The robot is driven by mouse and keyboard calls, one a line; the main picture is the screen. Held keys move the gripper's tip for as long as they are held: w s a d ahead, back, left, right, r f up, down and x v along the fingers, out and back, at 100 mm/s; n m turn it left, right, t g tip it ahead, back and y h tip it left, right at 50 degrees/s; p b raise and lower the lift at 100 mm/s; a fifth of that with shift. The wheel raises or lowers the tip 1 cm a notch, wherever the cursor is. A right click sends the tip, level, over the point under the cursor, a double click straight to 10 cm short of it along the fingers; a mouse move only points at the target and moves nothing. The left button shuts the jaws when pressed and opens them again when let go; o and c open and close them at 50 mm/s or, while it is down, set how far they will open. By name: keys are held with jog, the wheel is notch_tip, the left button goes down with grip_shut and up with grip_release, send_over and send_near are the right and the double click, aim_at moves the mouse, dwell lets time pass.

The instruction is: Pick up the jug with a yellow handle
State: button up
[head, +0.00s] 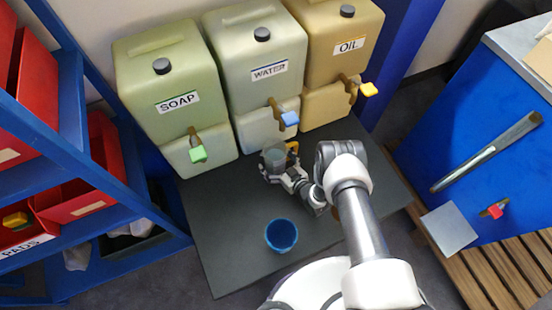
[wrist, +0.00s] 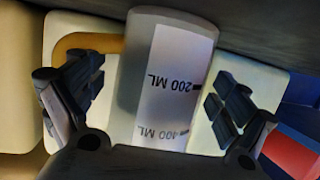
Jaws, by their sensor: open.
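The jug (head: 274,158) is a clear grey vessel with a yellow handle (head: 292,149), standing at the back of the dark table below the water container. My gripper (head: 277,175) is at the jug in the head view. In the wrist view my gripper (wrist: 160,95) is open, one finger on each side of the jug, with a visible gap at the right. The left finger overlaps the handle, and contact there is unclear.
A blue cup (head: 281,235) stands on the dark table (head: 225,235) in front. Behind are the SOAP (head: 155,85), WATER (head: 262,50) and OIL (head: 325,45) containers with protruding taps. A blue shelf (head: 85,165) with red bins is at left. The table's front left is clear.

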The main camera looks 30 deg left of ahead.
jog(key=c, duration=1.2)
jog(key=shift+c, duration=1)
jog(key=shift+r, duration=0.15)
